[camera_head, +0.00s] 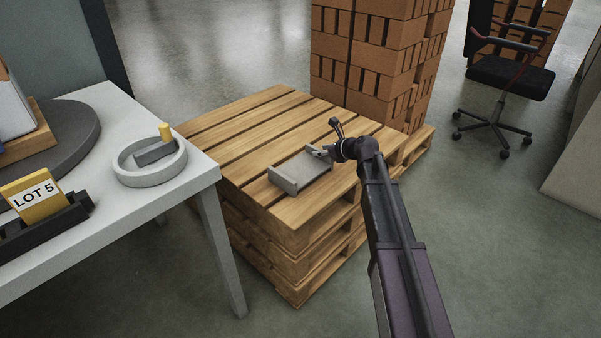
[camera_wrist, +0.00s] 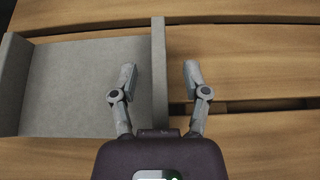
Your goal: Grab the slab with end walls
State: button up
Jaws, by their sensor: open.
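The slab with end walls (camera_head: 304,170) is a grey, flat piece with a raised wall at each of two opposite ends. It lies on the top wooden pallet (camera_head: 240,140). In the wrist view the slab (camera_wrist: 85,88) fills the left side, its near end wall (camera_wrist: 159,35) running up the middle. My gripper (camera_head: 321,152) is at the slab's right end. In the wrist view my gripper (camera_wrist: 159,74) is open, one finger over the slab floor and the other over bare pallet boards, with the end wall lined up between them. I cannot tell whether the fingertips are below the wall's top.
A tall brick stack (camera_head: 375,60) stands behind the pallets. An office chair (camera_head: 510,75) stands at the right rear. The floor right of the pallets is clear.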

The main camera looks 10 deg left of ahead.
jog(key=shift+w+a+f, duration=0.35)
jog(key=shift+a, duration=0.1)
grip_shut()
dwell(0.3)
